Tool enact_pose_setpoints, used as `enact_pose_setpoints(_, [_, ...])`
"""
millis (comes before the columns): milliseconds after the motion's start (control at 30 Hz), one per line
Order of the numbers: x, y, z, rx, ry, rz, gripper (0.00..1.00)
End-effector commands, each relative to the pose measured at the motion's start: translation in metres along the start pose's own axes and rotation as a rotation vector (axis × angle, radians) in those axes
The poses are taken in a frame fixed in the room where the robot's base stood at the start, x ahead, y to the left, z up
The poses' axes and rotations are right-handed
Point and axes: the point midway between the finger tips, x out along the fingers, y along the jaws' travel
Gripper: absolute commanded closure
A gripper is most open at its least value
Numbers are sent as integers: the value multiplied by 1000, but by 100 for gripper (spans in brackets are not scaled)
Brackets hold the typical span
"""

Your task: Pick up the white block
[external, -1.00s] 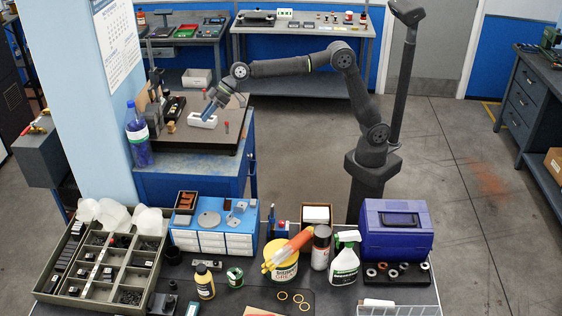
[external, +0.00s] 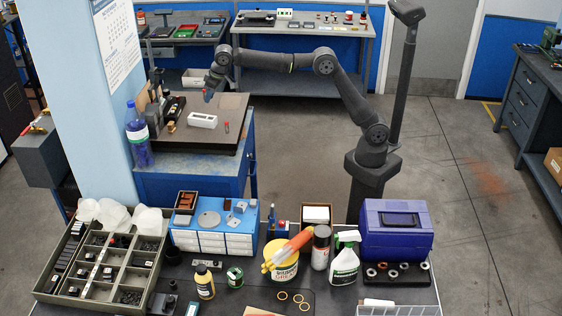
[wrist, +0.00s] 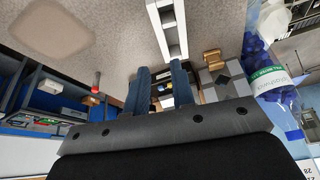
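The white block (external: 203,120) lies on the dark-edged board on the blue bench. It is long, with dark openings in its top. In the wrist view the white block (wrist: 181,28) shows at the top edge, past the fingertips, partly cut off by the frame. My gripper (external: 208,97) is above and behind the block in the external view, apart from it. In the wrist view the two blue fingers of my gripper (wrist: 160,75) stand apart with nothing held between them.
A brass piece (external: 171,127) and a small red-tipped item (external: 227,127) flank the block. A blue bottle (external: 138,140) stands at the board's left. Dark equipment (external: 174,106) stands at the left rear. The board's right side (external: 232,104) is mostly clear.

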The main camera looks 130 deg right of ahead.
Motion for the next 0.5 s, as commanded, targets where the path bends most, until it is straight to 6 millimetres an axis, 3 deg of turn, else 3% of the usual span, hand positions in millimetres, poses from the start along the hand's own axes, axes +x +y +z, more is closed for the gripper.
enact_pose_setpoints(33, [13,0,1,0,-4,1,77])
enact_pose_setpoints(200, [38,0,0,0,-1,0,77])
enact_pose_setpoints(500, [56,-1,2,-1,-1,-1,77])
